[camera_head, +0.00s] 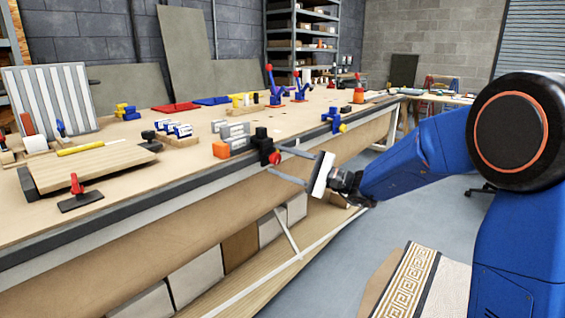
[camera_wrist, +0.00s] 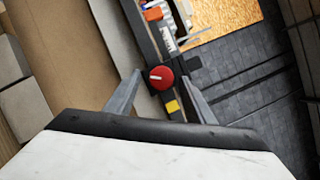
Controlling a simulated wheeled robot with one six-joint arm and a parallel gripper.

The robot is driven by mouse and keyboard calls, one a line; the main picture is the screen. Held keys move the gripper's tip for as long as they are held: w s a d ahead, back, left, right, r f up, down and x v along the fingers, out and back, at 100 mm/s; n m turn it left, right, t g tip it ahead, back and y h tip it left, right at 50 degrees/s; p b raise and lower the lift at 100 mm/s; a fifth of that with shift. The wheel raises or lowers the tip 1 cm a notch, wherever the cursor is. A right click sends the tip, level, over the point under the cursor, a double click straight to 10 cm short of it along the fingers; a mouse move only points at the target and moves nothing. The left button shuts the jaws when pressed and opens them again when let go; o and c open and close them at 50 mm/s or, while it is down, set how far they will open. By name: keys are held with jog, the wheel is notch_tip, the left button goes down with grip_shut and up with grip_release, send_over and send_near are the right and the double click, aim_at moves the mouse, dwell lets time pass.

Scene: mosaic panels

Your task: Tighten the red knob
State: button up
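The red knob (camera_wrist: 161,77) is round with a white pointer line, on a dark strip along the bench edge. In the head view the knob (camera_head: 274,158) shows small on the bench's front edge, beside a black block (camera_head: 261,141). My gripper (camera_head: 273,165) is open and empty, reaching toward the bench edge from the right. In the wrist view my gripper's (camera_wrist: 161,76) fingertips appear on either side of the knob, with gaps on both sides. I cannot tell whether the tips reach past its face.
A yellow mark (camera_wrist: 173,106) lies near the knob on the strip.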

jog(key=v, duration=1.7)
jog(key=shift+d, duration=0.15)
jog(key=shift+s, duration=0.15)
jog(key=s+a+f+n+g+h, duration=0.2)
jog(key=s+a+n+g+h, duration=0.15)
jog(key=s, duration=0.75)
jog(key=s+d+f+n+g+h, duration=0.1)
jog(key=s+d+f+h, duration=0.2)
jog(key=s, duration=0.5)
jog(key=s+f+n+g+h, duration=0.1)
jog(key=s+f+n+h, duration=0.1)
jog(key=s+f+h, duration=0.4)
jog(key=s+d+n+t+h, duration=0.1)
jog(key=s+d+t+h, duration=0.1)
jog(key=d, duration=0.5)
jog(key=s+d+f+n+t+h, duration=0.1)
jog(key=s+d+n+t+h, duration=0.1)
jog(key=s+d+h, duration=0.2)
jog(key=s+d, duration=0.3)
jog(key=d, duration=0.1)
jog(key=shift+s+d+f+h, duration=0.15)
jog(key=shift+s+f+h, duration=0.1)
jog(key=shift+f+h, duration=0.1)
